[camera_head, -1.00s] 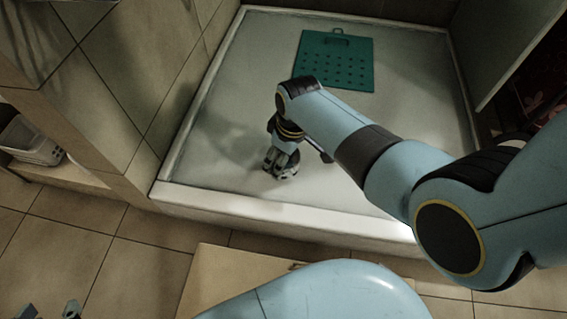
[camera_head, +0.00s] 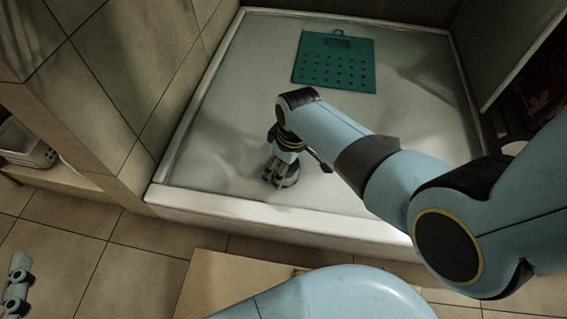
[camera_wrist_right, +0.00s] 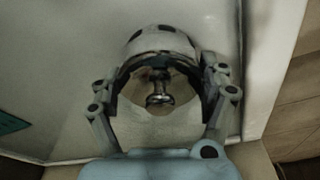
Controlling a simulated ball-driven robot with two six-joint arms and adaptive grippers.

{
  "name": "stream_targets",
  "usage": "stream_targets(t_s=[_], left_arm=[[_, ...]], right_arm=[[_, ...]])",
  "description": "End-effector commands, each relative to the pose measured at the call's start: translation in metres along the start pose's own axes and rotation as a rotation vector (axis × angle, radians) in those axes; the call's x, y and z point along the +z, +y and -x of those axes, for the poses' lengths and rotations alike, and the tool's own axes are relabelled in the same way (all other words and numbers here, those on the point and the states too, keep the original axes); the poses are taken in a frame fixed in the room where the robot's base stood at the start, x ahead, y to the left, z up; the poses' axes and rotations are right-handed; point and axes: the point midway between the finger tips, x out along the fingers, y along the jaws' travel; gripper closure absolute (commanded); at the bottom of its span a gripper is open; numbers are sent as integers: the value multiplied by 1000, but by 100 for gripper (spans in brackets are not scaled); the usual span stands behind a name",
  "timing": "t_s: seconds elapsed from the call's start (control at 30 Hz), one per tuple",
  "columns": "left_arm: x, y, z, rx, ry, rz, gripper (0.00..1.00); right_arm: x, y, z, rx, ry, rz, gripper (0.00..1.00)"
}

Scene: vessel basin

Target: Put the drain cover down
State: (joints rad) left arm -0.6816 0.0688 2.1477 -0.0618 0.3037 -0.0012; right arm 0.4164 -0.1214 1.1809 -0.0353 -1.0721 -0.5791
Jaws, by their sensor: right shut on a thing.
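The drain cover (camera_wrist_right: 160,42) is a pale round piece with dark slots and a shiny metal knob at its middle, seen in the right wrist view. My right gripper (camera_wrist_right: 160,100) has its fingers on both sides of it and is shut on it. In the head view the right gripper (camera_head: 281,176) points down low over the near part of the white basin (camera_head: 400,130), with the cover's edge (camera_head: 290,180) at its fingertips. I cannot tell whether the cover touches the basin floor. Part of my left gripper (camera_head: 17,285) shows at the lower left edge, away from the basin.
A green perforated board (camera_head: 335,62) with a handle lies at the back of the basin. A raised rim (camera_head: 270,217) runs along the front. A tiled wall (camera_head: 110,80) stands on the left, and the basin floor around the gripper is clear.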

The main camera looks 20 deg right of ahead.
Motion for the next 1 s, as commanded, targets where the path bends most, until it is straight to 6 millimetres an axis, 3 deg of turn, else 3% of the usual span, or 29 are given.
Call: stream_targets(t_s=[0.27,0.3,0.47,0.87,0.93,1.0], left_arm=[[-6,0,-2,0,24,-3,60],[-8,0,-3,0,30,-3,60],[-11,0,-4,0,40,-3,60],[-9,-1,-4,0,25,-2,60],[0,-1,0,-1,-11,2,60],[22,0,8,-1,-121,10,60]], right_arm=[[1,0,-3,0,0,0,79],[1,0,-4,0,-1,0,23],[1,0,-3,0,0,0,2],[0,0,0,1,0,0,0],[-1,1,5,2,2,0,0],[-2,1,12,3,3,0,0]])
